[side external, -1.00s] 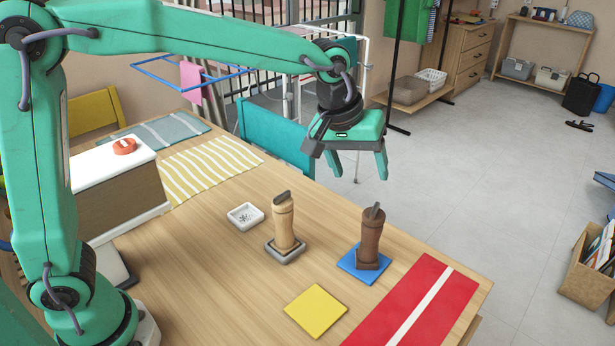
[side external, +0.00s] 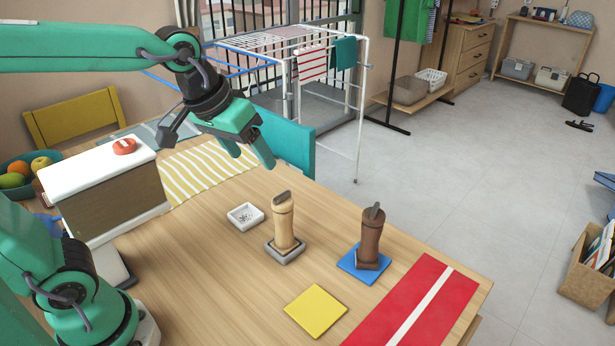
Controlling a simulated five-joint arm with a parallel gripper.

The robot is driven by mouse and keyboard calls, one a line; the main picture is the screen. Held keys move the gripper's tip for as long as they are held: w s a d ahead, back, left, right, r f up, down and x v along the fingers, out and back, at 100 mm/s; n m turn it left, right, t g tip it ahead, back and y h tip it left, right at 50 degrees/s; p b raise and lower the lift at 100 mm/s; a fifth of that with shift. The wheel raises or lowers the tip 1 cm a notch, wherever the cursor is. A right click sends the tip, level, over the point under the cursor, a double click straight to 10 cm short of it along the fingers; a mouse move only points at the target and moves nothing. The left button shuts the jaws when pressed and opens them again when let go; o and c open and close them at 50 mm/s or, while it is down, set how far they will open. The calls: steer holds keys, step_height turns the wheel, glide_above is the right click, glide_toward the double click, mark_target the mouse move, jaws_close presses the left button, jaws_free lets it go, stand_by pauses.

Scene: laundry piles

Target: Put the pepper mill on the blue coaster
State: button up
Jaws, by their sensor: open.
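A dark brown mill (side external: 371,240) stands upright on the blue coaster (side external: 350,268) near the right side of the table. A light wooden mill (side external: 283,222) stands upright on a grey coaster (side external: 291,257) to its left. Which of the two the task calls the pepper mill is not marked, but the dark one is on the blue coaster. My gripper (side external: 251,158) is open and empty, in the air above the back part of the table, up and left of both mills and apart from them.
A yellow square (side external: 315,311) and a red runner with a white stripe (side external: 428,298) lie in front. A small white dish (side external: 245,216) sits left of the light mill. A white-topped box (side external: 105,190), striped yellow cloth (side external: 207,163) and fruit bowl (side external: 50,160) are at left.

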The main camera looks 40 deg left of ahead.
steer(key=s+a+f+m, duration=0.1)
steer(key=s+a+f, duration=0.2)
steer(key=s, duration=0.6)
steer(key=shift+s+a+f+m+t+y, duration=0.2)
steer(key=shift+s+a+m+t+y, duration=0.15)
steer(key=shift+a, duration=0.6)
